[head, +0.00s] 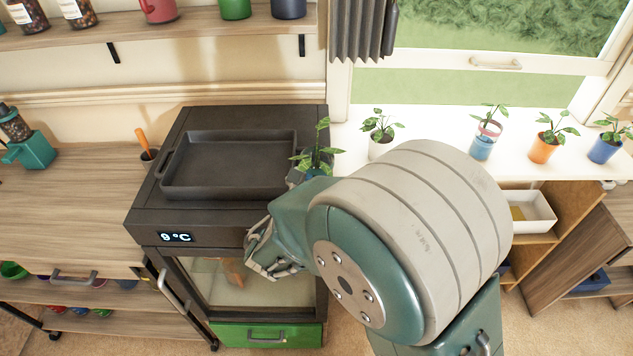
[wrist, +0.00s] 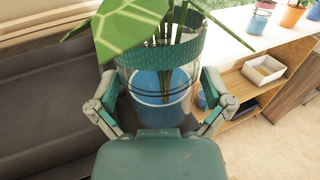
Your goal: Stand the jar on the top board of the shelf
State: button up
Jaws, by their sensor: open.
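A clear jar with a blue lower part and a teal band (wrist: 160,95) holds a leafy plant. It fills the middle of the wrist view, upright. In the head view only its leaves and a little blue (head: 316,171) show above my arm, by the right edge of the dark cabinet. My gripper (wrist: 158,82) is open, with one finger on each side of the jar; whether they touch it I cannot tell. My arm hides the jar's lower part in the head view. A wooden shelf unit (head: 543,238) stands at the right; its white top board (head: 452,165) carries several potted plants.
The dark cabinet (head: 165,225) bears a black tray (head: 228,165) left of the jar. Behind it a wall shelf (head: 200,27) holds mugs and jars. Another glass jar with a pink band (head: 485,140) stands on the white board, with clear room between the plants.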

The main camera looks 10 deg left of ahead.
jog(key=shift+w+a, duration=0.2)
jog(key=shift+w, duration=0.05)
jog(key=shift+a+f, duration=0.15)
jog(key=shift+a, duration=0.3)
jog(key=shift+d, duration=0.15)
jog(key=c, duration=0.9)
jog(key=shift+d+r, duration=0.2)
jog(key=shift+d, duration=0.05)
jog(key=shift+c, duration=0.3)
